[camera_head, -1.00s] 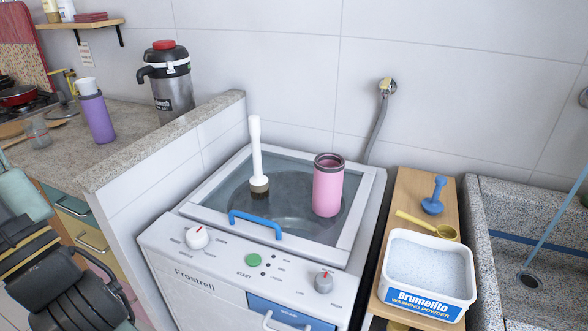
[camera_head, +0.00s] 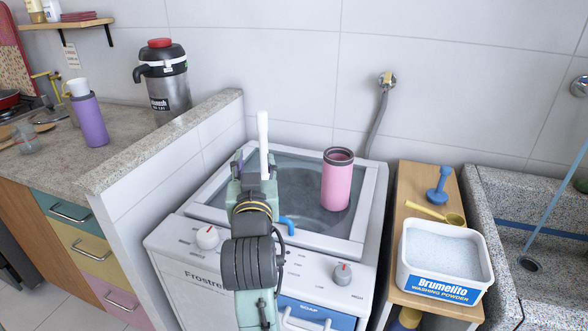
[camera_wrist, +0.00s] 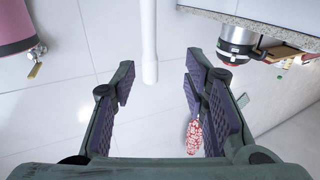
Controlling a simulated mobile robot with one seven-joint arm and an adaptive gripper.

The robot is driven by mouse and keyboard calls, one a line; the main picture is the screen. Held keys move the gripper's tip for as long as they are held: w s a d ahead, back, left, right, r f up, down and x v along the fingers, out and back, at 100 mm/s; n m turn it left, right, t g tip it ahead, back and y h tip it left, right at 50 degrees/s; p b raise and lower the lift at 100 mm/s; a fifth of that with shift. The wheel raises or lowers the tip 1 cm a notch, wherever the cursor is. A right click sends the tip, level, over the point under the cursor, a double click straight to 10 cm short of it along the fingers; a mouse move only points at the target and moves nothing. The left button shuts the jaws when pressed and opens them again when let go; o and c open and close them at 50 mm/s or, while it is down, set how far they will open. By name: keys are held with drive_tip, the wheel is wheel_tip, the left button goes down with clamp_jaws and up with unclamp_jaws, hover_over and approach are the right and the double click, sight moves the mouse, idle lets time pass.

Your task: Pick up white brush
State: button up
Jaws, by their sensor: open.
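The white brush (camera_head: 263,134) stands upright on the washing machine's glass lid (camera_head: 297,178). In the head view its handle rises above my gripper, and its lower end is hidden behind my arm. My gripper (camera_head: 255,163) is open at the height of the handle. In the wrist view the brush handle (camera_wrist: 149,40) comes in from the top edge, and its end lies near the level of the fingertips of my open gripper (camera_wrist: 160,72), with space on both sides. I cannot tell the depth between them.
A pink bottle (camera_head: 337,180) stands on the lid to the right. A low wall (camera_head: 170,140) lies to the left. A powder tub (camera_head: 444,262), a yellow scoop (camera_head: 432,213) and a blue plunger-like tool (camera_head: 437,186) are on the wooden stand at right.

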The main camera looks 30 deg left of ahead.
sight(263, 142)
drive_tip(key=shift+h, duration=0.4)
drive_tip(key=w, duration=0.1)
drive_tip(key=w+a+p, duration=0.1)
drive_tip(key=w, duration=0.1)
drive_tip(key=w+a, duration=0.1)
drive_tip(key=w, duration=0.1)
drive_tip(key=shift+w+f, duration=0.1)
drive_tip(key=shift+f, duration=0.3)
drive_tip(key=p+x, duration=0.2)
drive_tip(key=x, duration=0.1)
drive_tip(key=r+p+x, duration=0.1)
drive_tip(key=shift+w+a+f, duration=0.1)
drive_tip(key=shift+w+a, duration=0.2)
drive_tip(key=shift+w+a+f, duration=0.1)
drive_tip(key=shift+w+a, duration=0.1)
drive_tip(key=shift+w, duration=0.1)
clamp_jaws()
